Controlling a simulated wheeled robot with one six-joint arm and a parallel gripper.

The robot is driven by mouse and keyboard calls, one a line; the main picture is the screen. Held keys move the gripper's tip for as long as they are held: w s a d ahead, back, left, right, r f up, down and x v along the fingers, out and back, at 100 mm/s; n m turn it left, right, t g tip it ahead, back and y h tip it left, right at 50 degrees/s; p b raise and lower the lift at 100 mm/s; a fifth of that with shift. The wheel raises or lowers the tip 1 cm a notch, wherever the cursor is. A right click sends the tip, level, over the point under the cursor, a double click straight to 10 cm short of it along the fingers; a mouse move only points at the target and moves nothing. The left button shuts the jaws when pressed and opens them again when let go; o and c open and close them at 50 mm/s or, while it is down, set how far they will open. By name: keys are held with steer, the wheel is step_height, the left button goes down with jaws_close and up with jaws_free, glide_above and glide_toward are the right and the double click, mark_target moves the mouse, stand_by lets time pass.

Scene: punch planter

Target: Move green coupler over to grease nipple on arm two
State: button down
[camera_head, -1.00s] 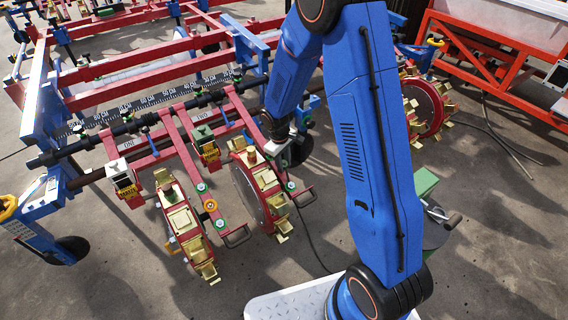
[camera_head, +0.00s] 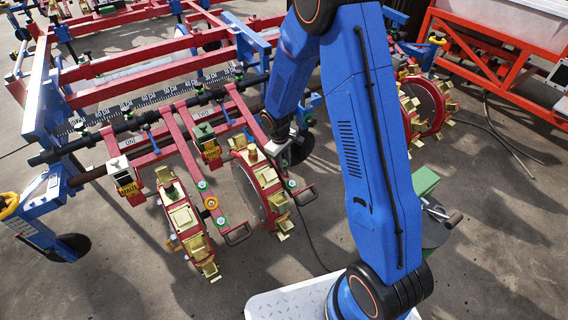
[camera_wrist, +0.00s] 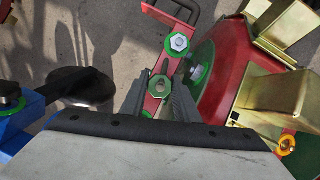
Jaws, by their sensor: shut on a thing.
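My gripper (camera_wrist: 159,98) points down, its two dark fingers close on either side of a green octagonal piece with a pale centre, which looks like the green coupler (camera_wrist: 159,87). In the head view my gripper (camera_head: 279,147) is at the right side of the second red arm's wheel, and its fingertips and the coupler are hidden there. A red bar (camera_wrist: 161,70) runs under the coupler in the wrist view; I cannot tell whether they touch. A label that looks like TWO (camera_head: 201,116) sits on a red arm. I cannot pick out the grease nipple.
A red wheel with brass cups (camera_head: 262,186) stands close beside my gripper, and another wheel (camera_head: 184,219) is to its left. A bolt on a green washer (camera_wrist: 179,43) is just beyond the coupler. Bare floor lies in front.

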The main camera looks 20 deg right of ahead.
steer(key=c, duration=1.3)
jaws_free()
